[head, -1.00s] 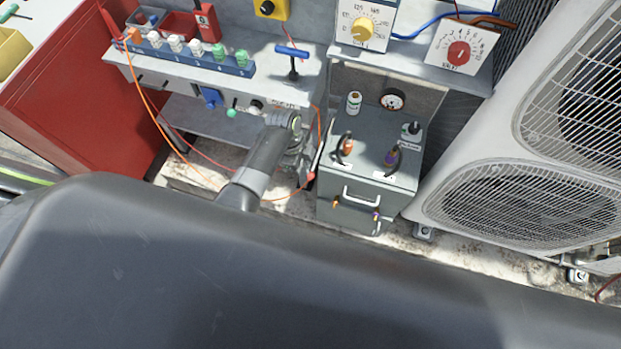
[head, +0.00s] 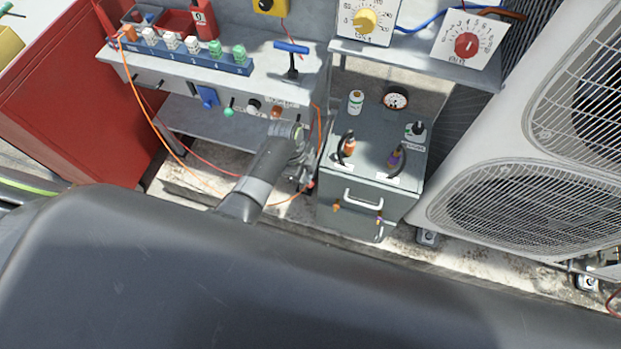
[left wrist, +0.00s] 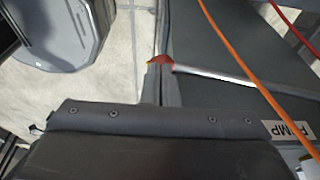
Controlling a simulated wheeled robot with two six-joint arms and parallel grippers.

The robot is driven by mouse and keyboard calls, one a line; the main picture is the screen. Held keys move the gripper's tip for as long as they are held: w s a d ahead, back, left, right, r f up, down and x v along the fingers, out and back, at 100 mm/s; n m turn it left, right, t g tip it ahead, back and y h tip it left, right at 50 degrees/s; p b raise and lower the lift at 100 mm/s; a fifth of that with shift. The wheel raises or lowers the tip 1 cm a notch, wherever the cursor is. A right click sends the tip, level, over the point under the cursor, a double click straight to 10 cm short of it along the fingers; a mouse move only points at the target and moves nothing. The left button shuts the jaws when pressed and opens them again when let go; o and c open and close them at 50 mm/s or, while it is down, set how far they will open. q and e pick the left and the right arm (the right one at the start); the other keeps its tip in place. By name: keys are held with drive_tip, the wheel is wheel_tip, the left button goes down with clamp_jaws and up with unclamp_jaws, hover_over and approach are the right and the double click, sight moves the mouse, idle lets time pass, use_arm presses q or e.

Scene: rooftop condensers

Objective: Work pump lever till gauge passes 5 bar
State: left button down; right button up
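A pump lever, seen as a pale rod with a red tip (left wrist: 160,62), lies across the left wrist view above a label reading PUMP (left wrist: 287,130). A small red end also shows beside the grey box in the head view. A round white-faced gauge (head: 396,98) stands at the back of the grey box; its needle is too small to read. My left arm reaches to the left of the box, with its gripper (head: 297,165) low and mostly hidden by the wrist. The fingers cannot be made out, nor any contact with the lever. My right gripper is out of view.
The grey box (head: 350,218) carries hoses, fittings and a small bottle (head: 356,101). A bench (head: 140,75) with numbered parts and a blue T-handle (head: 291,47) is behind. An orange cable (head: 160,125) hangs near my arm. A condenser unit (head: 500,125) stands at right.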

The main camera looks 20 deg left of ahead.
use_arm(q)
drive_tip(key=shift+f, duration=0.7)
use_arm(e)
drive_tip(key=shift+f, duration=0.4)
use_arm(q)
drive_tip(key=shift+s, duration=0.1)
drive_tip(key=a+p, duration=0.1)
drive_tip(key=a+r, duration=0.1)
drive_tip(key=a, duration=0.1)
drive_tip(key=shift+a+r+p, duration=0.1)
drive_tip(key=shift+p, duration=0.25)
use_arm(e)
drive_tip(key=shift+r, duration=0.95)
use_arm(q)
drive_tip(key=shift+r, duration=0.1)
drive_tip(key=p+v, duration=0.1)
drive_tip(key=v, duration=1.6)
drive_tip(key=shift+w+p, duration=0.2)
drive_tip(key=shift+p, duration=0.2)
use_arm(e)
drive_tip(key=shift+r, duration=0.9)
